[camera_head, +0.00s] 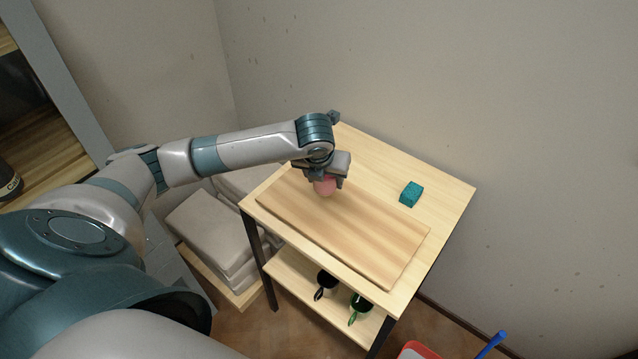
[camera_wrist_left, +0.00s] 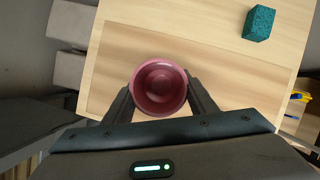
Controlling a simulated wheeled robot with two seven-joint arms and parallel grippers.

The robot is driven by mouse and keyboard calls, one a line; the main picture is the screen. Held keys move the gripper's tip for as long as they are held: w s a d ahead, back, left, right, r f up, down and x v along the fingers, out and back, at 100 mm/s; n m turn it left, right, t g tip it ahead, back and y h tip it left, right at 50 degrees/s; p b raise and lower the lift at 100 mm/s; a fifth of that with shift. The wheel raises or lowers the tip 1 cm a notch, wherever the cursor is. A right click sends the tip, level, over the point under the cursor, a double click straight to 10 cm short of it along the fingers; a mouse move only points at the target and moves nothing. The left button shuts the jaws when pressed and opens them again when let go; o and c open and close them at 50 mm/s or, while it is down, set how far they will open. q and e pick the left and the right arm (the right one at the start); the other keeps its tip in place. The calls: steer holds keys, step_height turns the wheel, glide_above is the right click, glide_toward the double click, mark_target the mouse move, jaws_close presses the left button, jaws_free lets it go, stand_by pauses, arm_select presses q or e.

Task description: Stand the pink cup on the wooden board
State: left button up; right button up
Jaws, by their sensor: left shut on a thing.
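The pink cup (camera_head: 325,188) is between the fingers of my left gripper (camera_head: 324,180), which is shut on it. In the left wrist view the cup (camera_wrist_left: 159,88) shows its open mouth and hollow inside, between the two fingers (camera_wrist_left: 160,103). The wooden board (camera_head: 350,238) lies flat on the table top, and the cup is over its left end. I cannot tell whether the cup's base touches the board. The board also shows in the wrist view (camera_wrist_left: 225,88). My right gripper is in neither view.
A teal sponge-like block (camera_head: 411,194) lies on the pale table (camera_head: 440,190) beyond the board. Two dark cups, one with a green handle (camera_head: 358,308), stand on the lower shelf. Grey bags (camera_head: 210,235) are stacked left of the table. The rest of the board is clear.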

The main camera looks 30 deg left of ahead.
mark_target(319, 189)
arm_select(q)
steer(key=shift+a+f, duration=0.3)
steer(key=shift+a, duration=0.2)
steer(key=shift+a+f, duration=0.25)
steer(key=shift+a, duration=0.2)
steer(key=shift+f, duration=0.1)
steer(key=shift+f+p, duration=0.2)
steer(key=shift+p, duration=0.3)
step_height(319, 189, down, 3)
steer(key=shift+r+p, duration=0.1)
steer(key=shift+p, duration=0.7)
steer(key=shift+f, duration=0.3)
steer(key=shift+f, duration=0.1)
steer(key=o, duration=1.1)
steer(key=shift+o, duration=0.2)
